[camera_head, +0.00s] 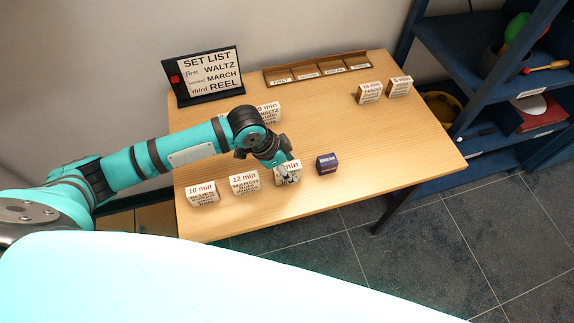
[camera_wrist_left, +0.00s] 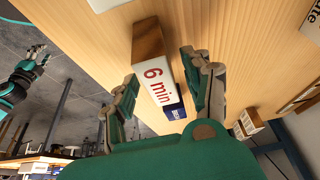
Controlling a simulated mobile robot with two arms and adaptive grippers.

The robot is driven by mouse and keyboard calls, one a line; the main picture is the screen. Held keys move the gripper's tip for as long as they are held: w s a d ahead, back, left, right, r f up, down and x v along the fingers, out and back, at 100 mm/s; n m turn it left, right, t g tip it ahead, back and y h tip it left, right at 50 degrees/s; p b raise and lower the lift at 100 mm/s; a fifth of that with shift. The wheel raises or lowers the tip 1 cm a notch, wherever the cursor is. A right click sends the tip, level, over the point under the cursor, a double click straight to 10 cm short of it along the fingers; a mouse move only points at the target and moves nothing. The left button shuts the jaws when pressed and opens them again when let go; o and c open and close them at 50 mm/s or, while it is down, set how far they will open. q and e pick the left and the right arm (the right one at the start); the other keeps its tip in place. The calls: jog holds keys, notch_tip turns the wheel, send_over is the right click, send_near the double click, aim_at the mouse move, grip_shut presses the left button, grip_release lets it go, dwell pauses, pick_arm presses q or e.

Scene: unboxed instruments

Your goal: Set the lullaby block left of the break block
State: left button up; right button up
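A white-faced wooden block with red "6 min" print (camera_wrist_left: 157,84) stands near the table's front edge; it is partly covered by my gripper in the head view (camera_head: 293,167). Its lower print is hidden, so I cannot read whether it says lullaby. My left gripper (camera_head: 287,177) is open around it; in the wrist view its fingers (camera_wrist_left: 162,70) stand on either side with gaps. A small dark blue block, apparently the break block (camera_head: 327,163), stands just right of it, also partly visible in the wrist view (camera_wrist_left: 179,107). My right gripper (camera_wrist_left: 36,52) is small and distant in the wrist view.
The "12 min" block (camera_head: 244,183) and "10 min" block (camera_head: 202,194) stand left along the front. Another block (camera_head: 268,111) stands behind my arm. Two blocks (camera_head: 370,93) (camera_head: 400,87) stand back right. A set list sign (camera_head: 208,75) and slotted rack (camera_head: 315,70) line the back.

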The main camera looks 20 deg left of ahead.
pick_arm(q)
jog(key=shift+r, duration=0.1)
jog(key=v, duration=1.2)
